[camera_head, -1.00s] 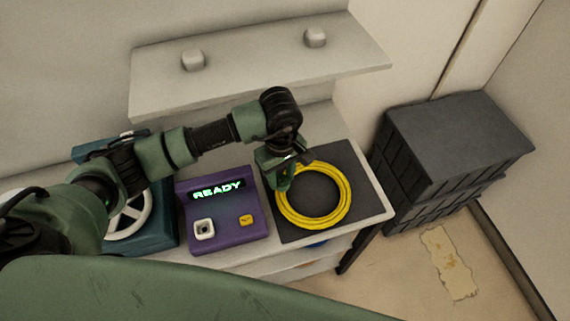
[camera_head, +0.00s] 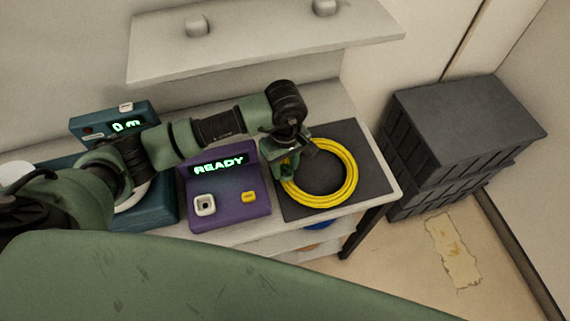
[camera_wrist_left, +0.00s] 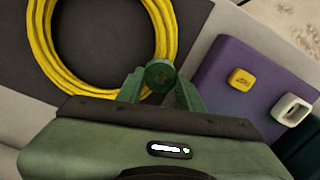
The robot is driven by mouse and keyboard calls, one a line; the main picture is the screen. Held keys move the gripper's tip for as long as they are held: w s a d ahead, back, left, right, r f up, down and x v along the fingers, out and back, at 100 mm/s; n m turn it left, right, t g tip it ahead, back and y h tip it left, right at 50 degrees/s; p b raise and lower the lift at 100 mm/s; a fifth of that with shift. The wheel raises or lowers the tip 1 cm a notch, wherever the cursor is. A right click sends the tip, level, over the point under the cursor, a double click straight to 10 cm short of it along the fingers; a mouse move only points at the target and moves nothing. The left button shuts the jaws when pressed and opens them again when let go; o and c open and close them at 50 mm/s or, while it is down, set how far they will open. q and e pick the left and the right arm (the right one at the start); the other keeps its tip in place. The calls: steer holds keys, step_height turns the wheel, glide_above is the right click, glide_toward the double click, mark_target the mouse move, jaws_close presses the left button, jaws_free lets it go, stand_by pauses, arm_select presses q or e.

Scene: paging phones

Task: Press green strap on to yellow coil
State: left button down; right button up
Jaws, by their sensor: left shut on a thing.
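The yellow coil (camera_head: 352,179) lies flat on a dark mat (camera_head: 372,160); its near part also shows in the wrist view (camera_wrist_left: 45,55). My left gripper (camera_head: 287,168) is over the coil's left edge. In the wrist view the left gripper (camera_wrist_left: 160,82) is shut on a small round dark green piece, which I take for the green strap (camera_wrist_left: 159,74). The strap overlaps the coil's edge in that view; I cannot tell whether it touches the coil. My right gripper is not in view.
A purple box (camera_head: 231,207) with a READY display stands left of the mat. A teal device (camera_head: 112,125) reading "0 m" is partly behind my arm. A pale shelf (camera_head: 265,45) hangs above. Stacked dark crates (camera_head: 465,120) stand on the floor at the right.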

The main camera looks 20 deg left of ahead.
mark_target(285, 169)
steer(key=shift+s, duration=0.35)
arm_select(q)
steer(key=shift+f, duration=0.1)
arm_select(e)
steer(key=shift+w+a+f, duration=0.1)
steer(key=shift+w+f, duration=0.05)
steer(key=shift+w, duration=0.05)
arm_select(q)
steer(key=shift+s+f+b, duration=0.15)
steer(key=shift+f+b, duration=0.1)
steer(key=shift+b, duration=0.15)
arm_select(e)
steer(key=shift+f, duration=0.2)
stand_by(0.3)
arm_select(q)
steer(key=shift+c, duration=1.8)
jaws_free()
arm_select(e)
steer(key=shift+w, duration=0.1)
arm_select(q)
steer(key=shift+r, duration=0.1)
steer(key=shift+r+p, duration=1.65)
steer(key=shift+r, duration=1.8)
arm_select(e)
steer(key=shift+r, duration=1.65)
